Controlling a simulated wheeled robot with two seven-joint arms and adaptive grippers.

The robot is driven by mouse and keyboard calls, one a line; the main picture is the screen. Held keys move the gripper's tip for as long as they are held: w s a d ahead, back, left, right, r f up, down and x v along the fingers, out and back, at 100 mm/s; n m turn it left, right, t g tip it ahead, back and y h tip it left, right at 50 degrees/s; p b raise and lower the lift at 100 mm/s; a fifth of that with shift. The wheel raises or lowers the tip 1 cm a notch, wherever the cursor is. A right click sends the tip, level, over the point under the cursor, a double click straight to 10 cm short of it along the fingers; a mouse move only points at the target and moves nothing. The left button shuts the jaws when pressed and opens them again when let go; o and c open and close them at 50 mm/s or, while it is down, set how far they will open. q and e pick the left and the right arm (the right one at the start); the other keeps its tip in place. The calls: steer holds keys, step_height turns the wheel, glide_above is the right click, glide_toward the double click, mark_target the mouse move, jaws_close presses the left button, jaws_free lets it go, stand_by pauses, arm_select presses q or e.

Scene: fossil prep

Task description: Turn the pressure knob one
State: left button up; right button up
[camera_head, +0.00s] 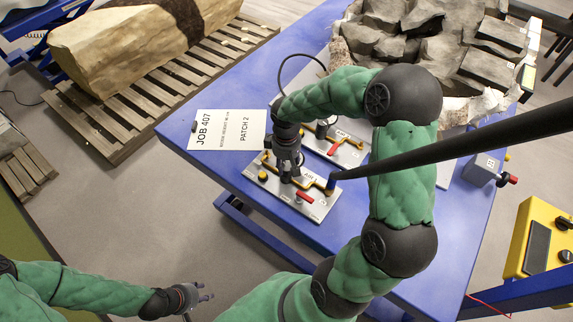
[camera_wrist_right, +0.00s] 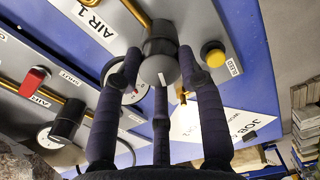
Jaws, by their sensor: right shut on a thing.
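In the head view my right gripper (camera_head: 287,170) reaches down onto the front panel (camera_head: 318,207) and largely hides the knob. A gauge beside the knob is partly covered by a finger. My left gripper (camera_head: 200,297) is open and empty, low over the floor, away from the table.
The front panel has a red lever (camera_head: 304,197), a yellow button (camera_head: 262,176) and brass pipes. A similar panel with a red lever (camera_head: 335,148) sits behind it. A JOB 407 sheet (camera_head: 226,130) lies left on the blue table (camera_head: 222,171). Rocks (camera_head: 395,35) occupy the back.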

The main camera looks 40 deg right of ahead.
steer(key=m+b, duration=0.1)
steer(key=m, duration=0.4)
steer(key=shift+f+m, duration=0.1)
steer(key=shift+m, duration=0.2)
steer(key=m+b, duration=0.1)
steer(key=m, duration=0.4)
steer(key=shift+m+b, duration=0.3)
steer(key=m+b, duration=0.1)
steer(key=m, duration=0.4)
steer(key=shift+m+b, duration=0.4)
steer(key=shift+m, duration=2)
steer(key=o, duration=1.2)
steer(key=shift+d, duration=0.1)
steer(key=shift+c, duration=0.2)
